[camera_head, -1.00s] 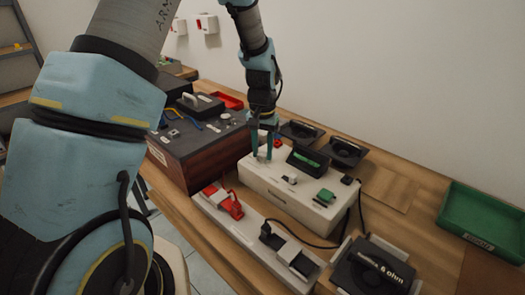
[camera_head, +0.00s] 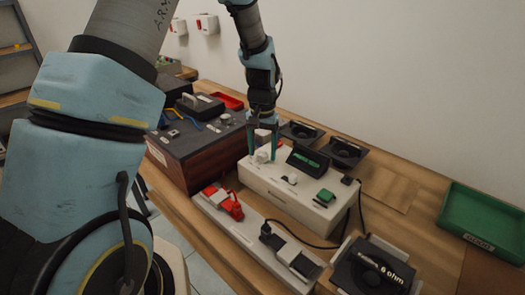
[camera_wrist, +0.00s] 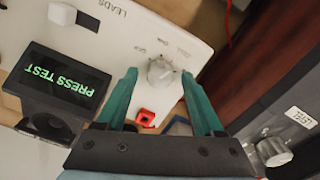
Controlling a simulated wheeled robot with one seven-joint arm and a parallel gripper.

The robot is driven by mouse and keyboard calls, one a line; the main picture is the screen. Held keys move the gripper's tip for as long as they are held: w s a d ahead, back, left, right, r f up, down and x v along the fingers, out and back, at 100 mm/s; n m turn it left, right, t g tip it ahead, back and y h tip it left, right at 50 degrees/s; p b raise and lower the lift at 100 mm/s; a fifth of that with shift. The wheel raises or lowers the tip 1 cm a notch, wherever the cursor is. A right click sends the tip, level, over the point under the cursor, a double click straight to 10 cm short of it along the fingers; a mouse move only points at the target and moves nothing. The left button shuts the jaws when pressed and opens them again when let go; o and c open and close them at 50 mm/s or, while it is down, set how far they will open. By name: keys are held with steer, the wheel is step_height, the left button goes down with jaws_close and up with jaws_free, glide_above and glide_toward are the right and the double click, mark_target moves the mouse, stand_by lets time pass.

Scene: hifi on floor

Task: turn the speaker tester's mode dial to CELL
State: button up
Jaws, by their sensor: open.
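The speaker tester (camera_head: 290,205) is a white box with a dark display (camera_head: 308,160), which reads PRESS TEST in the wrist view (camera_wrist: 60,82). Its mode dial (camera_wrist: 161,72) is a pale grey knob with small printed labels around it; one looks like CELL. I cannot tell for sure which label its pointer faces. My gripper (camera_head: 262,160) is open, pointing down at the tester's left end. In the wrist view its two green fingertips (camera_wrist: 159,77) stand on either side of the dial, with gaps showing. The dial also shows between the fingers in the head view (camera_head: 262,156).
A second white knob (camera_head: 291,178) and a green switch (camera_head: 324,196) are on the tester. A dark wood-sided box (camera_head: 185,150) stands close on the left. A rail with red clips (camera_head: 222,200) lies in front. A green tray (camera_head: 485,220) is at right.

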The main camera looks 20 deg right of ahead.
mark_target(262, 154)
step_height(262, 154, up, 10)
steer(key=b, duration=0.2)
steer(key=shift+r, duration=0.2)
stand_by(0.3)
